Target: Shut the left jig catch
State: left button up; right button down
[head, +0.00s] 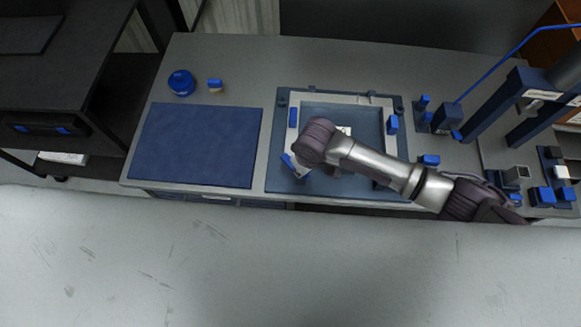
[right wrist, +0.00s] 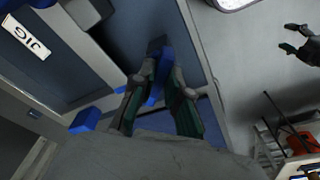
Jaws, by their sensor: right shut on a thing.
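The jig (head: 360,185) lies on the bench, a shallow blue base with a pale frame. A blue catch handle (head: 288,160) sits at the jig's front left, partly hidden by my right wrist. My right gripper (right wrist: 158,70) is shut on this blue handle (right wrist: 156,88), with a finger on each side. In the head view the gripper is mostly hidden under the wrist. My left gripper (right wrist: 287,38) shows at the right edge of the right wrist view, with its fingers apart, well away from the jig.
Another blue block (head: 293,117) sits on the frame's left side, and a blue catch (head: 392,124) on its right. A blue mat (head: 195,146) lies left of the jig, with a round blue container (head: 181,82) behind it. A press frame (head: 505,105) stands at the right.

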dwell(0.4)
jog(key=shift+r+m+p, duration=0.15)
jog(key=shift+m+p, duration=0.35)
jog(key=shift+p, duration=0.05)
jog(key=shift+s+m+p, duration=0.1)
jog(key=shift+m+p, duration=0.35)
jog(key=shift+m, duration=0.25)
jog(key=shift+a+f+m, duration=0.1)
jog(key=shift+f+m, duration=0.1)
jog(key=shift+m, duration=0.5)
jog(key=shift+r+m+h, duration=0.1)
jog(key=shift+m+h, duration=0.2)
jog(key=shift+m, duration=0.2)
